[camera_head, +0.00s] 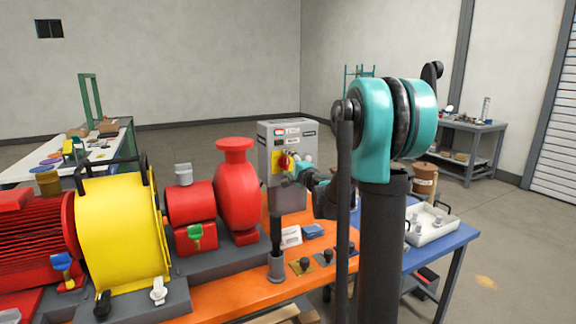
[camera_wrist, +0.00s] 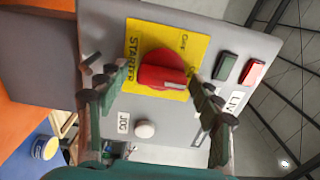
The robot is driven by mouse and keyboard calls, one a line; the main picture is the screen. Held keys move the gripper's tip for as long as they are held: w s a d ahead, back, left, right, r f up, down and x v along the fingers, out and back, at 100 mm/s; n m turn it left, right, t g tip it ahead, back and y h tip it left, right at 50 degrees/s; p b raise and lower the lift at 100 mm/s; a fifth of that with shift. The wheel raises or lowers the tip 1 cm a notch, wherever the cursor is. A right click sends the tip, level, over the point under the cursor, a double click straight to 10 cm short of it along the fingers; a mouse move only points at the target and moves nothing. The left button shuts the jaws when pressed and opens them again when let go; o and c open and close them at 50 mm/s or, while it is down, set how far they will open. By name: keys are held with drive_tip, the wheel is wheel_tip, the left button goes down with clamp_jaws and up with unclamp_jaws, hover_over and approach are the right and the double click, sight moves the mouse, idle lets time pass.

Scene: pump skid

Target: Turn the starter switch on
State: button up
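The grey starter box (camera_head: 285,140) stands behind the orange bench, its front toward my gripper. The red rotary knob (camera_wrist: 163,70) sits on a yellow plate (camera_wrist: 148,42) lettered STARTER; it also shows in the head view (camera_head: 284,161). A white mark on the knob lies at its right end in the wrist view. My gripper (camera_wrist: 148,80) is open, one finger on each side of the knob. A gap shows between the left finger and the knob; the right fingertip is close to the knob's marked end, and I cannot tell whether it touches. My gripper (camera_head: 296,172) partly covers the box front in the head view.
A red pump (camera_head: 236,190) and yellow guard (camera_head: 122,230) stand left. A white tray (camera_head: 430,228) lies right, on the blue table.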

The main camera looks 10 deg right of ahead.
drive_tip(key=shift+s, duration=0.1)
drive_tip(key=v, duration=1.2)
